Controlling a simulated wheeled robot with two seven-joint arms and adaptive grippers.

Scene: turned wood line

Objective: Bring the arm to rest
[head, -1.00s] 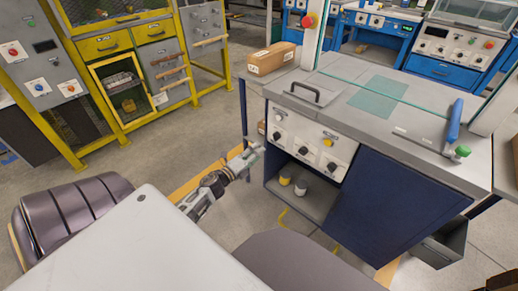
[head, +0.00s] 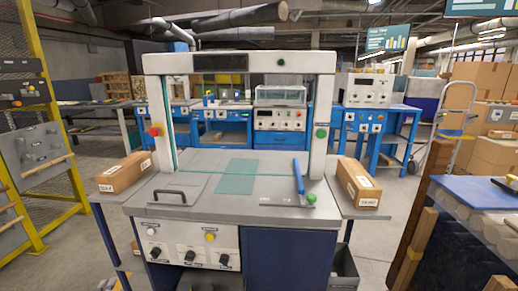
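Neither of my grippers shows in the head view now. The view faces a grey-topped workstation (head: 160,213) with a white upright frame (head: 153,95) over its far part. A green translucent sheet or marked patch (head: 237,178) lies on the worktop. A blue-handled lever (head: 298,178) with a green knob stands at the right of the worktop, and a black handle (head: 168,194) is at its left. No loose object is seen in a gripper.
Cardboard boxes sit on side shelves at the left (head: 125,172) and right (head: 358,183). A yellow rack (head: 69,150) stands at far left. A blue-topped table (head: 478,190) with wooden posts is at right. Stacked cartons (head: 495,148) and a hand truck (head: 452,120) stand behind it.

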